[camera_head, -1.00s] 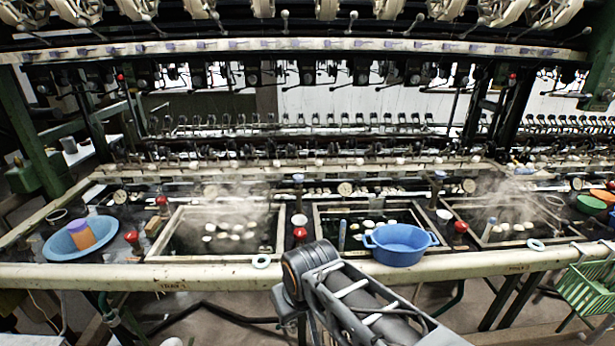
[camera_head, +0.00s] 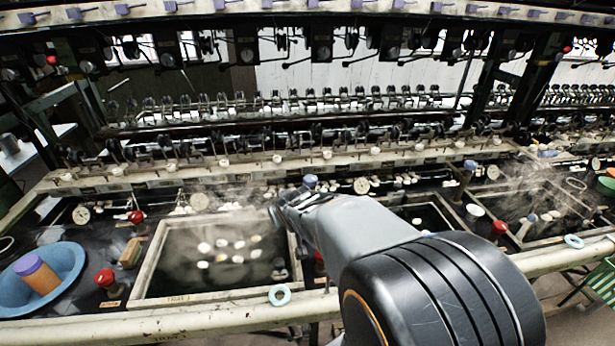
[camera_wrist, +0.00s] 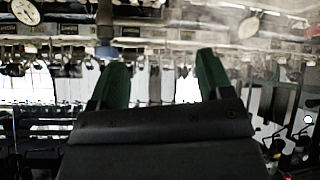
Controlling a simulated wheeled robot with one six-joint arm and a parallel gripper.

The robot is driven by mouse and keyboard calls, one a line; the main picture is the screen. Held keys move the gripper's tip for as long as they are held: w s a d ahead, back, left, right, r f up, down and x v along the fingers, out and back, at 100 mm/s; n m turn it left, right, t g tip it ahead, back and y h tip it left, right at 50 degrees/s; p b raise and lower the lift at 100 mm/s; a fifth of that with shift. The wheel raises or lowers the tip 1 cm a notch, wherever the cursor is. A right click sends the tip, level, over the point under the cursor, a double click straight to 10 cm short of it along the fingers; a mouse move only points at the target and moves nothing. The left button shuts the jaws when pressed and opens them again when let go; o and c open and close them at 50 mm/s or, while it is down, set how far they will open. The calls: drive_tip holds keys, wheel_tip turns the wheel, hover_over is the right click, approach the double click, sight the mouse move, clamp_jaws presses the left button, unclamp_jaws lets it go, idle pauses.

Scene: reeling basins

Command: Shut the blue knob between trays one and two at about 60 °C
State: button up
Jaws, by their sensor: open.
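The blue knob (camera_head: 311,181) stands on the back ledge between tray one (camera_head: 150,262) at left and tray two (camera_head: 440,203) at right. In the wrist view, which is upside down, the knob (camera_wrist: 107,51) shows beside the left finger. My gripper (camera_head: 277,212) is open and empty, over tray one's back right corner, a little left of and nearer than the knob. Its two green fingers (camera_wrist: 158,75) are wide apart.
Steam rises over tray one, which holds pale cocoons (camera_head: 222,245). Red knobs (camera_head: 105,278) stand by the trays. Another blue knob (camera_head: 470,165) stands further right. My arm hides much of tray two.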

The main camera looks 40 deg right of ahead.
sight(314, 184)
drive_tip(key=w+d+f+t, duration=0.1)
drive_tip(key=d+t, duration=0.1)
drive_tip(key=d, duration=0.3)
drive_tip(key=w+d+f+t+y+p, duration=0.1)
drive_tip(key=w+d+t, duration=0.1)
drive_tip(key=d+t, duration=0.1)
drive_tip(key=w+d+f+t+p, duration=0.1)
drive_tip(key=d+t, duration=0.2)
drive_tip(key=d, duration=0.3)
drive_tip(key=shift+w+d+f+n+y, duration=0.15)
drive_tip(key=shift+w+d+n+y, duration=0.2)
drive_tip(key=shift+w+n+y, duration=0.05)
drive_tip(key=shift+s+d+f+t+y, duration=0.15)
drive_tip(key=shift+s+d+t+y, duration=0.15)
drive_tip(key=shift+t, duration=0.3)
drive_tip(key=shift+w+d+p, duration=0.1)
drive_tip(key=shift+w+p, duration=0.95)
drive_tip(key=shift+w, duration=2.5)
drive_tip(key=c, duration=0.9)
